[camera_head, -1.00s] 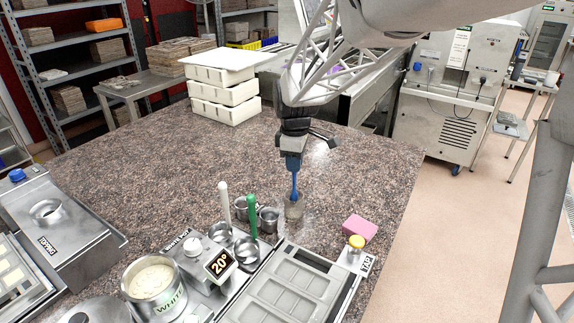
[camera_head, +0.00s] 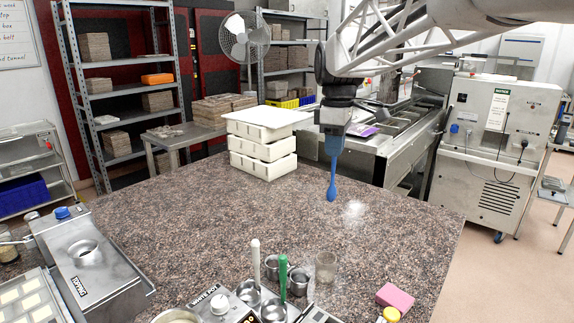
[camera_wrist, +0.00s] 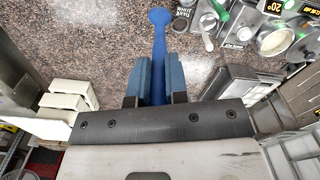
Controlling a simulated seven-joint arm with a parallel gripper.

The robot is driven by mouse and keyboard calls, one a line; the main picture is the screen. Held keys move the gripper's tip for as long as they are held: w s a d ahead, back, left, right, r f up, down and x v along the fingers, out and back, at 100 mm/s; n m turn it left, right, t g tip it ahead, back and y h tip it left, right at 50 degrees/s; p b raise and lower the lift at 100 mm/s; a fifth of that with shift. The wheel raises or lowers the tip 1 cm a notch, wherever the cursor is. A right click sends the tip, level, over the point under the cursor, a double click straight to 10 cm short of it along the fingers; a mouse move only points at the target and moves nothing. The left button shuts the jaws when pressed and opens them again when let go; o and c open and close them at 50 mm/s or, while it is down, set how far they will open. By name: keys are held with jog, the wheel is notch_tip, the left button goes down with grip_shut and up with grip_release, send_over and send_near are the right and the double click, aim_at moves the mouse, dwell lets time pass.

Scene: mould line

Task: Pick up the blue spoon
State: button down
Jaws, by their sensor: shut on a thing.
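The blue spoon (camera_head: 332,180) hangs upright in the head view, bowl end down, above the speckled counter (camera_head: 390,240). My gripper (camera_head: 334,132) is shut on the upper part of its handle. In the wrist view the spoon (camera_wrist: 158,45) sticks out between the two blue fingers (camera_wrist: 153,80). Its bowl end is free and touches nothing that I can see. The top of the handle is hidden in the jaws.
A glass (camera_head: 326,267), small metal cups, a white-handled tool (camera_head: 256,262) and a green-handled tool (camera_head: 283,277) stand at the front. A pink block (camera_head: 395,297) lies front right. White stacked boxes (camera_head: 262,158) stand at the back. The middle counter is clear.

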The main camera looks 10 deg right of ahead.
jog(key=shift+r, duration=1.3)
jog(key=shift+a, duration=0.15)
